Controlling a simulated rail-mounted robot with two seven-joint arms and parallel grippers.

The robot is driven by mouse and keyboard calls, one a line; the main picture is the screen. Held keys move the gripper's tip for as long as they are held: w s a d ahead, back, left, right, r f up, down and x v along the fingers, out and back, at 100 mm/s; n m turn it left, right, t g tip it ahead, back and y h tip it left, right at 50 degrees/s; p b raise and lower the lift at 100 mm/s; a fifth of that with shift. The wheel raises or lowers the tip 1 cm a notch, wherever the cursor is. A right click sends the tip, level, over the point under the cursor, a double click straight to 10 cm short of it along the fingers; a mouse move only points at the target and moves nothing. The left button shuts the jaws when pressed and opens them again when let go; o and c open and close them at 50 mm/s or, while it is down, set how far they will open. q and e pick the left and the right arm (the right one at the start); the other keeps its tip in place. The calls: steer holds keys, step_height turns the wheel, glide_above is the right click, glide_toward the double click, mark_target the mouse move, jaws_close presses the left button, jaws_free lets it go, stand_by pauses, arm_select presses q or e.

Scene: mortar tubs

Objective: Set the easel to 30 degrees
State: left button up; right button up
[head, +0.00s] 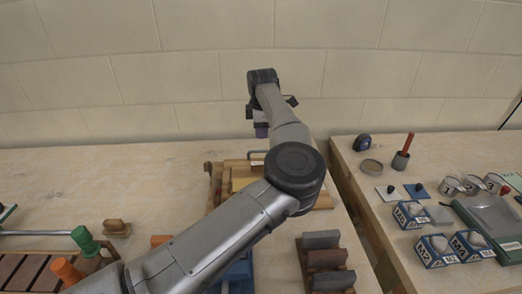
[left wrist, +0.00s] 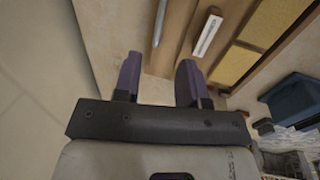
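A wooden fixture that looks like the easel (head: 322,198) lies on the table at the centre of the head view, largely hidden behind my left arm. Yellow panels and a small white label show on it. In the left wrist view the easel (left wrist: 228,45) fills the upper part, with a metal rod, the white label and yellow panels. My left gripper (head: 262,131) is above the easel's far side. In the left wrist view the left gripper (left wrist: 158,80) has its two purple fingers apart with nothing held between them. My right gripper is not in view. The easel's angle cannot be read.
Dark blocks in a wooden rack (head: 326,262) stand in front of the easel. Green and orange pegs (head: 84,238) are at the lower left. A right-hand table holds blue boxes (head: 436,250), tins and a tape measure (head: 362,142). The left table's back is bare.

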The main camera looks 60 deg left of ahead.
mark_target(261, 151)
arm_select(q)
steer(key=f, duration=0.2)
steer(key=f+b, duration=0.1)
steer(key=f, duration=0.1)
steer(key=a+f, duration=0.1)
steer(key=f, duration=0.2)
steer(key=shift+w+a+b, duration=0.1)
steer(key=shift+w+b, duration=0.2)
steer(key=shift+b, duration=0.05)
steer(key=shift+w+a+f, duration=0.15)
steer(key=shift+f, duration=0.8)
steer(key=shift+c, duration=0.5)
jaws_close()
